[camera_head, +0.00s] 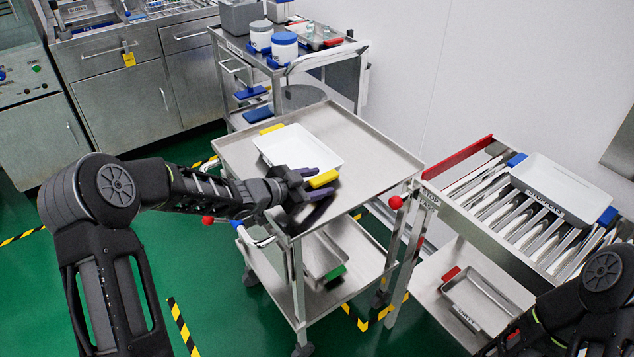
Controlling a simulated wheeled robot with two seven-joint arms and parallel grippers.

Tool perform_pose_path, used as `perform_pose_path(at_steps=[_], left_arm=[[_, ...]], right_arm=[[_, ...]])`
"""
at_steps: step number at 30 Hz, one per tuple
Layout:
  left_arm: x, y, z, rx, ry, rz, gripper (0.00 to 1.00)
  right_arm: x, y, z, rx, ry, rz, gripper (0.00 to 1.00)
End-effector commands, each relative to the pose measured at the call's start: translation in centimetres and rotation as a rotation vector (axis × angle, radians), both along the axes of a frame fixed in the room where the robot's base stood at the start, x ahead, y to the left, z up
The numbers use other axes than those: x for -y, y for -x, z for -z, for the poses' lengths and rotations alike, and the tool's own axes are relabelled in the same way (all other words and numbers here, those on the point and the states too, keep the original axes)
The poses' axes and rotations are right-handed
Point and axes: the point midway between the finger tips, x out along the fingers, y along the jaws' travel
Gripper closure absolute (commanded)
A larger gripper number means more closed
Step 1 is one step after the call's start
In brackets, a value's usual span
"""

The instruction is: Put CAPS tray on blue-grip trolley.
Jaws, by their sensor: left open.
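A white tray (296,150) with yellow end grips lies on the top shelf of the middle steel trolley (365,150). Its label is not visible, so I cannot confirm that it is the CAPS tray. The trolley's push handle at the front left has a small blue part (237,224) and a red knob. My left gripper (318,188) is open at the tray's near yellow grip (324,179), with its fingers on either side of it. I cannot tell whether they touch. My right arm shows at the lower right; its gripper is out of view.
A roller rack (470,215) at the right bears a white tray with blue grips (565,185); a tray with red grips (487,300) is below. The lower trolley shelf holds a tray with a green grip (334,273). A back trolley (300,62) carries tubs and a box.

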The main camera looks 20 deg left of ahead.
Motion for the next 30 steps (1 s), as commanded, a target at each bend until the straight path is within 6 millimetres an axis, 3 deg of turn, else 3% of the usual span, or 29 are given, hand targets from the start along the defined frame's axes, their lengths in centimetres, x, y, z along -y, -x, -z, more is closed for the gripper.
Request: perform_pose_path(at_steps=[8,21,30], left_arm=[[-1.5,2.0,-1.1,0.001,-0.003,-0.003,0.49],[-5.5,8.5,-4.2,0.001,-0.002,-0.002,0.49],[-6.0,9.5,-4.5,0.0,0.0,0.0,0.49]], right_arm=[[0.0,0.0,-0.3,0.0,0.0,0.0,1.0],[0.0,0.0,-1.1,0.0,0.0,0.001,1.0],[0.0,0.0,-1.1,0.0,0.0,0.001,1.0]])
